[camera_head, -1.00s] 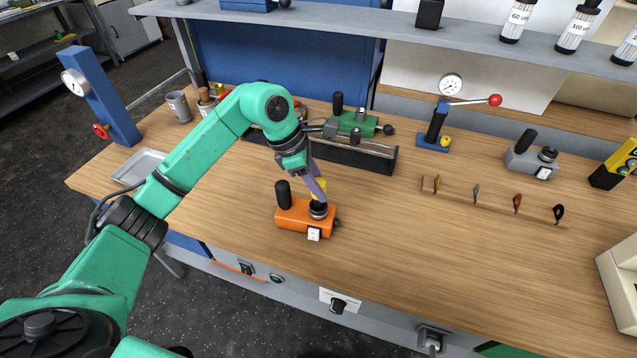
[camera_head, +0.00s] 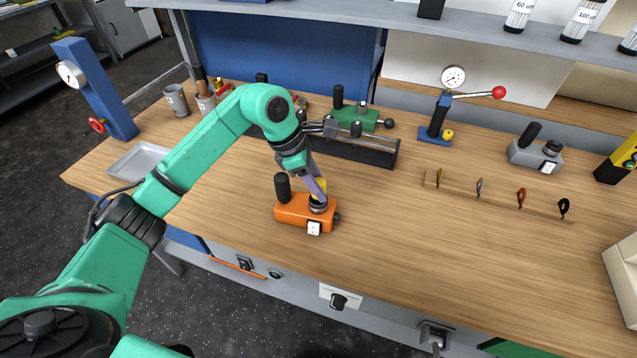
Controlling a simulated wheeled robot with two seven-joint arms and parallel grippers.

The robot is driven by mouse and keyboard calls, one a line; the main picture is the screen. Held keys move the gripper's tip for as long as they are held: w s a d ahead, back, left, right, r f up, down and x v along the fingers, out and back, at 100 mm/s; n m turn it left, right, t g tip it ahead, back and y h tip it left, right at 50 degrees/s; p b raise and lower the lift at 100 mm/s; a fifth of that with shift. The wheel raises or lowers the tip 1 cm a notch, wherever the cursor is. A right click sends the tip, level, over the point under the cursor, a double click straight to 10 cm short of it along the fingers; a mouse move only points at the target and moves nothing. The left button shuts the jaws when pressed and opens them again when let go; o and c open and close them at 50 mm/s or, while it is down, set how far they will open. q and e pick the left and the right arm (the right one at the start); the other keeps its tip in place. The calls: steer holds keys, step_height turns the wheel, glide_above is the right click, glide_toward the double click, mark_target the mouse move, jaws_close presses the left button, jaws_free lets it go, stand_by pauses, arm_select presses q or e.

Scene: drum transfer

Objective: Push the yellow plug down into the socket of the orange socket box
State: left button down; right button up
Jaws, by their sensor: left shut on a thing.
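The orange socket box (camera_head: 291,211) stands on the wooden bench near its front edge. It has a black upright post on its left, a dark round socket (camera_head: 318,206) on its right and a white label on its front. The yellow plug (camera_head: 318,189) is at the top of the socket, partly hidden by the purple fingers of my left gripper (camera_head: 319,188). My left gripper reaches down from above and is shut on the plug. I cannot tell how deep the plug sits. My right gripper is not in view.
A dark rail fixture (camera_head: 360,152) and a green box (camera_head: 352,117) stand behind my left gripper. A gauge press with a red-knobbed lever (camera_head: 437,118) and a grey box (camera_head: 533,155) are farther right. Small hooks on a strip (camera_head: 500,196) lie right.

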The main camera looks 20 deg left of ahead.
arm_select(q)
steer(key=shift+c, duration=2.1)
jaws_free()
steer(key=shift+a+r, duration=0.2)
steer(key=shift+r, duration=0.25)
steer(key=b+v, duration=0.1)
steer(key=v, duration=1.2)
steer(key=shift+r, duration=0.2)
steer(key=shift+s+f, duration=0.1)
steer(key=shift+s, duration=0.05)
